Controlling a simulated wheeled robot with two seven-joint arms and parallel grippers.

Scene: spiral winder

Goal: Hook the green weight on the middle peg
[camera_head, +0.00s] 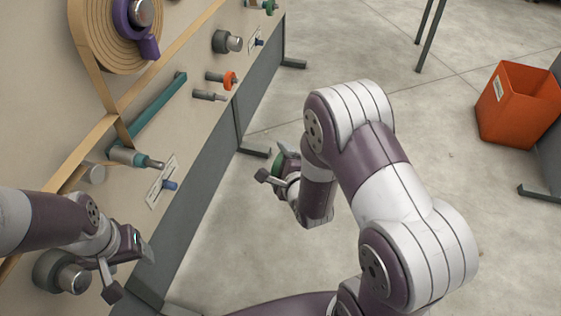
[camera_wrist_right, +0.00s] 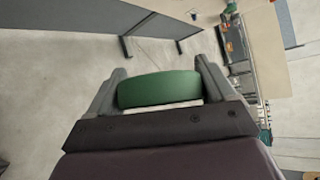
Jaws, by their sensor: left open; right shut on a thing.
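The green weight (camera_head: 278,166) is a thick green disc between the fingers of my right gripper (camera_head: 272,163). In the right wrist view the green weight (camera_wrist_right: 160,90) spans the gap between both fingers. It is held in the air, to the right of the panel and clear of it. On the panel, a bare grey peg (camera_head: 208,96) sticks out just below a peg carrying an orange weight (camera_head: 230,80). I cannot tell for sure which peg is the middle one. My left gripper (camera_head: 129,274) is open and empty near the panel's lower part.
The beige panel (camera_head: 190,45) carries a wound strip roll (camera_head: 90,40), a teal arm (camera_head: 160,110), a roller (camera_head: 130,157) and knobs, including a dark one (camera_head: 222,42). An orange bin (camera_head: 515,105) stands far right. The floor between panel and bin is open.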

